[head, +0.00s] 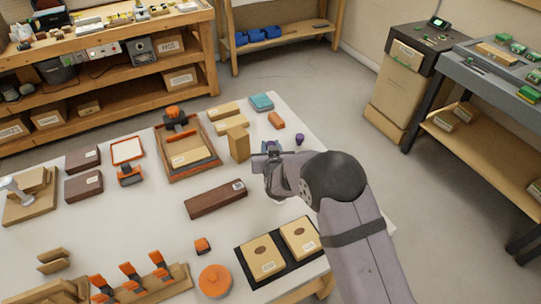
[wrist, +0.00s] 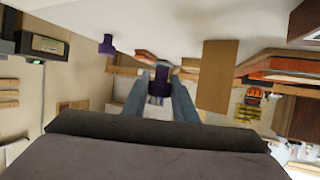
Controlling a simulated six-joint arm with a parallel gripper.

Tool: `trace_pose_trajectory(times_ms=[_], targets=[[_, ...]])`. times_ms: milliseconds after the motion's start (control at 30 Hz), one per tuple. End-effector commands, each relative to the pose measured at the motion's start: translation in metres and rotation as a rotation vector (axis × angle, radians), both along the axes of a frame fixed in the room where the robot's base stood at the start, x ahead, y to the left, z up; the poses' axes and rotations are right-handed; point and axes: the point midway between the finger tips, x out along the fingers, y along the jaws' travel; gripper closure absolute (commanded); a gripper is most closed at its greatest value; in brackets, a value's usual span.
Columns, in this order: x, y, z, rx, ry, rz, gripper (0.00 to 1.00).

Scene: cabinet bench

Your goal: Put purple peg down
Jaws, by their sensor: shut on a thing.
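My gripper (head: 268,149) is over the right part of the white table, near its right edge. In the wrist view its two blue-grey fingers (wrist: 160,95) are shut on a dark purple peg (wrist: 158,84). In the head view the held peg is mostly hidden by the gripper. A second small purple peg (head: 299,139) stands on the table just right of the gripper; it also shows in the wrist view (wrist: 106,45), apart from the fingers. I cannot tell whether the held peg touches the table.
An upright tan block (head: 239,143) stands close left of the gripper. A dark brown block (head: 215,199) lies nearer. An orange block (head: 276,120) and a teal block (head: 261,102) lie behind. A black mat (head: 243,258) with two tan boxes is in front. Some bare table (head: 275,215) lies between.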

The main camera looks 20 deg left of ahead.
Motion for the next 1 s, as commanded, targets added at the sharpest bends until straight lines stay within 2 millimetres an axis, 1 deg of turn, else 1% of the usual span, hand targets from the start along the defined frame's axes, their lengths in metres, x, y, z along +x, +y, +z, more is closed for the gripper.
trace_pose_trajectory(times_ms=[33, 100, 300, 500, 633, 700, 767, 867, 900, 967, 1000], targets=[[0.001, 0.0, 0.009, 0.003, -0.003, -0.001, 0.96], [0.0, 0.0, 0.018, 0.003, -0.002, 0.0, 0.96], [0.0, 0.0, 0.037, 0.002, -0.001, 0.0, 0.96], [0.001, -0.001, 0.041, 0.0, 0.0, -0.001, 0.96], [0.007, -0.011, 0.039, 0.0, 0.0, -0.018, 0.96], [0.014, -0.021, 0.038, 0.001, -0.001, -0.038, 0.96], [0.023, -0.033, 0.043, 0.004, -0.004, -0.062, 0.96], [0.041, -0.06, 0.054, 0.005, -0.004, -0.108, 0.96], [0.049, -0.073, 0.06, 0.005, -0.004, -0.131, 0.96], [0.057, -0.096, 0.065, 0.004, -0.004, -0.167, 0.96], [0.062, -0.111, 0.069, 0.004, -0.004, -0.188, 0.96]])
